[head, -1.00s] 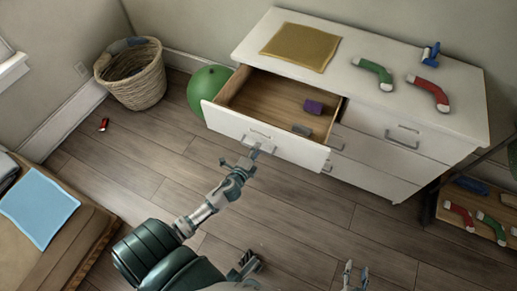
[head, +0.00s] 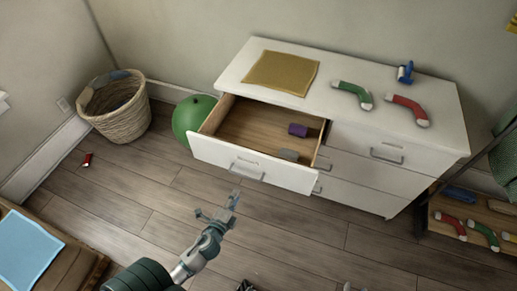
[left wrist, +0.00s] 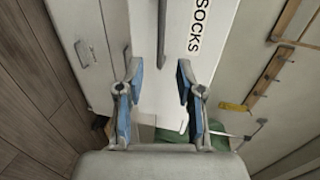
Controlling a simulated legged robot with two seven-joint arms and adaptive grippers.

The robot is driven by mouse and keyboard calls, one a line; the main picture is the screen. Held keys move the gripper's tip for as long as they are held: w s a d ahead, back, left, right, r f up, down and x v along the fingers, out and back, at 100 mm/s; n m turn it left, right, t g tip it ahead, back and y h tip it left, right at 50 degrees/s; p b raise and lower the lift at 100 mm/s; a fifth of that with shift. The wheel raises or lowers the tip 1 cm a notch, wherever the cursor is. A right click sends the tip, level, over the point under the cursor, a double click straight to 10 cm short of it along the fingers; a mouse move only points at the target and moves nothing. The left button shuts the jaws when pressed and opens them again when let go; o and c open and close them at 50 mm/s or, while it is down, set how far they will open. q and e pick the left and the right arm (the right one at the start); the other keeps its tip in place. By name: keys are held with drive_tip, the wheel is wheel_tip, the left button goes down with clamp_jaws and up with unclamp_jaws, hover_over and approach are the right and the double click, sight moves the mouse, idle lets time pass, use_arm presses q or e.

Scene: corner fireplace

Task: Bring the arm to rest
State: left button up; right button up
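My left gripper (head: 231,201) is in front of the dresser's open top drawer, a little below its handle (head: 247,170) in the head view. A gap shows between the fingertips and the handle. In the left wrist view the left gripper (left wrist: 158,72) is open, with nothing between its blue-padded fingers. The white drawer front (left wrist: 178,30), labelled SOCKS, is ahead of it. Of my right gripper only a small tip shows at the bottom edge of the head view; its state cannot be made out.
The dresser (head: 400,135) bears a yellow cloth and socks. A green ball (head: 190,120), a basket (head: 122,112) and a low shelf (head: 440,205) stand around.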

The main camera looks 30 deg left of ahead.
use_arm(q)
drive_tip(key=shift+d, duration=0.1)
